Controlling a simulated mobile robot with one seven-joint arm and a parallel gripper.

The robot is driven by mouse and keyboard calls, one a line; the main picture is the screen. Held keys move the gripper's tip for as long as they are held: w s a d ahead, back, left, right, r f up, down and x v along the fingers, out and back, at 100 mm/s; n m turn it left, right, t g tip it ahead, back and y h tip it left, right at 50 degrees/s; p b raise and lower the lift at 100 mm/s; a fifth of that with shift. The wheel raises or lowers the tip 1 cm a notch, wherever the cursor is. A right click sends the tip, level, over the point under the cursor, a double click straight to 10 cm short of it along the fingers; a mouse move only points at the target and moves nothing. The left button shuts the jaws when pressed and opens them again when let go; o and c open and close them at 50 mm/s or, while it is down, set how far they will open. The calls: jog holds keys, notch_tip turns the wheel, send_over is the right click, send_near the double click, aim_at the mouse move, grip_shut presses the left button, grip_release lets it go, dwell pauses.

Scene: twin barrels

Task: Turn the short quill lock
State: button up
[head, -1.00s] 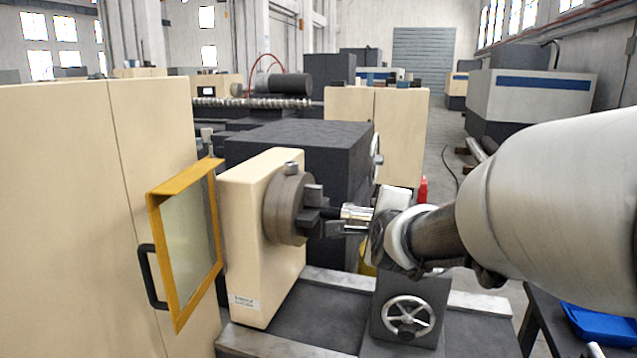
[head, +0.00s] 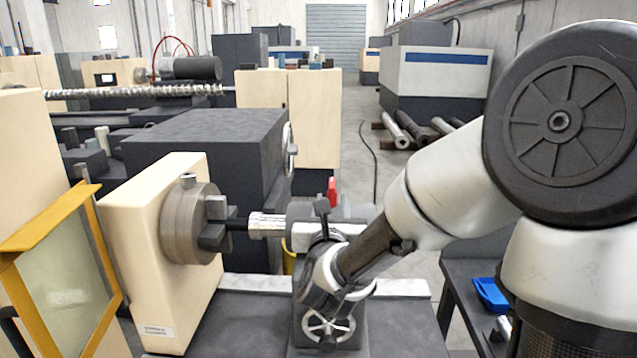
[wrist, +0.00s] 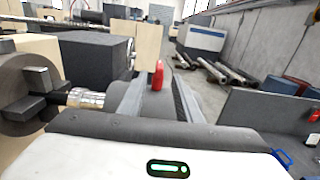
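The tailstock (head: 309,308) stands on the lathe bed with a spoked handwheel (head: 330,325) low on its near side. A grey barrel (head: 358,212) lies above it, partly hidden by my arm. A small dark lever with a wider top (head: 322,204) stands upright in front of the barrel; I cannot tell whether it is the short quill lock. My wrist covers much of the tailstock. In the wrist view my gripper (wrist: 158,92) has its fingers apart, with a grey rounded surface between them. I cannot tell whether they touch it.
A chuck (head: 190,225) at the left carries a shiny cylinder (head: 268,225) reaching toward the tailstock. A yellow-framed door (head: 65,270) stands nearer left. A dark table with a blue tray (head: 491,294) is at right.

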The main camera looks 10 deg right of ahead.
aim_at(332, 178)
jog(key=w, duration=0.3)
jog(key=w+d+p, duration=0.1)
jog(key=w, duration=0.3)
jog(key=w+d, duration=0.1)
jog(key=w, duration=0.2)
jog(key=shift+w+p, duration=0.3)
jog(key=shift+w, duration=0.1)
grip_shut()
